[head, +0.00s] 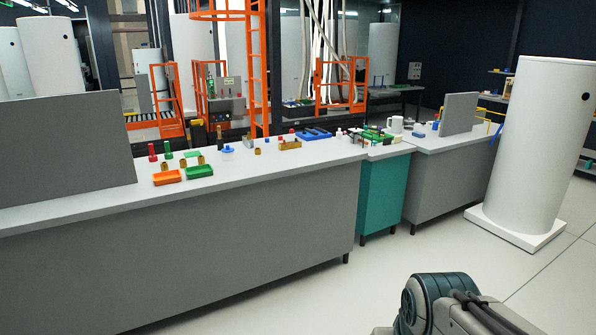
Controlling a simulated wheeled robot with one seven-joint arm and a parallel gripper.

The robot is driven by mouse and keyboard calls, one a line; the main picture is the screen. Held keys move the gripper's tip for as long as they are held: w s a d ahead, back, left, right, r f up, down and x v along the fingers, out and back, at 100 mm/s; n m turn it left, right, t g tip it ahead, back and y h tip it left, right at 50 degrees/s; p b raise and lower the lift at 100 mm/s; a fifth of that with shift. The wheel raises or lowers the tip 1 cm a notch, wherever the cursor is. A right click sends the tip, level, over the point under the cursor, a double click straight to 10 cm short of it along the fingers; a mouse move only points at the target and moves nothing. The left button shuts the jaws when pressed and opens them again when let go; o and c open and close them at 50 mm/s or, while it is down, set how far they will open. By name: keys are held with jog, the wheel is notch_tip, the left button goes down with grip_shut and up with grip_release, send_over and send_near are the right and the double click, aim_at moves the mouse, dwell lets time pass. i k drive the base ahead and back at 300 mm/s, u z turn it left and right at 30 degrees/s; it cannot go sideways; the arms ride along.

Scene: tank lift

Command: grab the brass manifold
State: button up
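A brass-coloured block (290,145), longer than the small fittings near it, lies on the long grey workbench (230,240) towards its right end. It looks like the brass manifold, but it is small and far off, so its details cannot be told. Smaller brass-coloured pieces (257,151) lie to its left. Part of my arm (440,303) shows at the bottom right, well apart from the bench. My gripper is not in view.
A teal cabinet (384,196) adjoins the bench. A white tank (541,145) stands at right. The floor in front is clear.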

aim_at(284, 147)
jog(key=u, duration=0.2)
jog(key=i, duration=3.85)
jog(key=z, duration=0.35)
